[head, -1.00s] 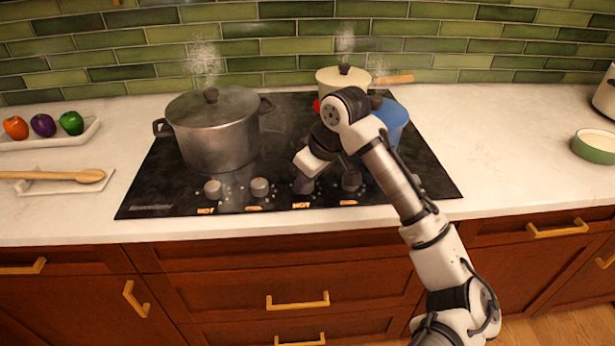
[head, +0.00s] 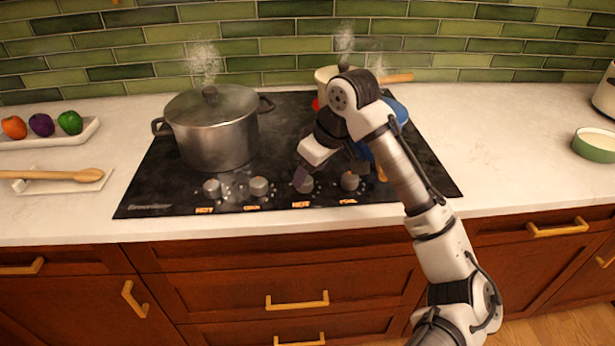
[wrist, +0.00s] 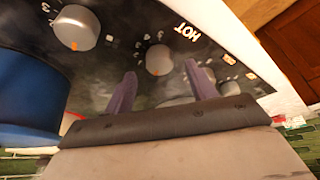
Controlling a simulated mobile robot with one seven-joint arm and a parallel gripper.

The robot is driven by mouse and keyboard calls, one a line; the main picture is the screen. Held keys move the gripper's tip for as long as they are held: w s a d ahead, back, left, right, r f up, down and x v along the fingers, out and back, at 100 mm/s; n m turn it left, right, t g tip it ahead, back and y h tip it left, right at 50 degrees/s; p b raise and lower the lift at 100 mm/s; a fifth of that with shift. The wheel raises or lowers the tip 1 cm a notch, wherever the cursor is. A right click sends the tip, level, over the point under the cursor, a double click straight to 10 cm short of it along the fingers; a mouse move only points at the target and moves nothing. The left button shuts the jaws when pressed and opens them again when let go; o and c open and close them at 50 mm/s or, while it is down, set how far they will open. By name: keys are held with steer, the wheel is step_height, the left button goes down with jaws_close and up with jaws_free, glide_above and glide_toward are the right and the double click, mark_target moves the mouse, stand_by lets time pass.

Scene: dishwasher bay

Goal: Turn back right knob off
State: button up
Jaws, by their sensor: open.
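A row of several grey knobs runs along the cooktop's front edge. The third knob from the left (head: 307,184) has an orange HOT sign below it. The rightmost knob (head: 350,181) stands to its right. My gripper (head: 301,177) is open, close above the third knob. In the wrist view, that knob (wrist: 158,60) shows between and beyond the two purple fingers (wrist: 160,82), with an orange mark on its rim. The fingers do not visibly grip it. The rightmost knob (wrist: 76,27) is at upper left there. Which knob serves the back right burner cannot be read.
A large lidded steel pot (head: 216,128) steams on the left of the black cooktop (head: 285,130). A cream pot (head: 325,78) stands at the back, and a blue pot (head: 398,108) is partly hidden behind my arm. The counter on the right is mostly clear.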

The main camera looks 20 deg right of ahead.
steer(key=v, duration=1)
steer(key=shift+s+r+b, duration=0.2)
steer(key=shift+r+b, duration=0.1)
steer(key=shift+b, duration=0.05)
